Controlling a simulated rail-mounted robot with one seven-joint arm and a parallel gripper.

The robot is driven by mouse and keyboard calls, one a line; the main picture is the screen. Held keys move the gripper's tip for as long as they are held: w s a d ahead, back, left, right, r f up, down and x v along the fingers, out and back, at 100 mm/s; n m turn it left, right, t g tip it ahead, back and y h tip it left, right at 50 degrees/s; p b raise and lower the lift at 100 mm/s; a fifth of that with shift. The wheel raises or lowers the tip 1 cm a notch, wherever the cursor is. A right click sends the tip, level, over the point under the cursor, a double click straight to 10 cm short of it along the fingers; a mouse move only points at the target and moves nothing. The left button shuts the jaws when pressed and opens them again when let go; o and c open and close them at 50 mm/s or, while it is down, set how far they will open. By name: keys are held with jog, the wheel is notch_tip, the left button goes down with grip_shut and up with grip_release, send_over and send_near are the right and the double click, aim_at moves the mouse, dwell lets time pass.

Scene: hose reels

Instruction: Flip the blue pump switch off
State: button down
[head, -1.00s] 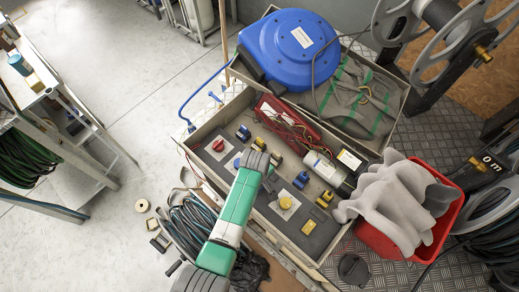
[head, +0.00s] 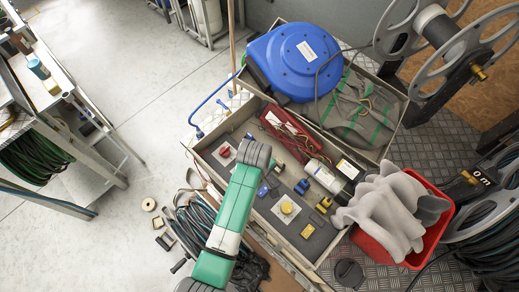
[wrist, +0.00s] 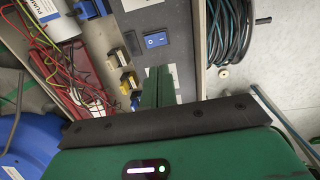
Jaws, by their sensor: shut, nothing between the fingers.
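The blue pump switch (wrist: 156,40) is a small blue rocker with white marks, set in the grey panel (wrist: 176,30) near the top middle of the wrist view. In the head view a blue patch beside my arm (head: 263,190) looks like this switch, partly covered. My gripper (wrist: 158,72) is shut and empty. Its green fingers show below the switch in the wrist view, apart from it in the picture; their height over the panel is unclear. In the head view my gripper's end (head: 257,152) hangs over the panel and its fingertips are hidden.
A red knob (head: 225,150) and a yellow button (head: 287,207) stand on the panel. Blue and yellow connectors (wrist: 124,72), red wiring (head: 285,125) and a white cylinder (head: 322,174) lie beside it. A blue reel (head: 296,62) and red bin (head: 443,215) flank the crate.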

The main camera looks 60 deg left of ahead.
aim_at(265, 188)
jog(key=w+f+b, duration=0.1)
jog(key=f+b, duration=0.1)
jog(key=f, duration=0.2)
jog(key=w+f+b, duration=0.1)
jog(key=f+b, duration=0.2)
jog(key=f, duration=0.2)
jog(key=w+f+b, duration=0.1)
jog(key=f+b, duration=0.1)
jog(key=f, duration=0.2)
jog(key=shift+a+f+b, duration=0.35)
jog(key=shift+a+f, duration=0.05)
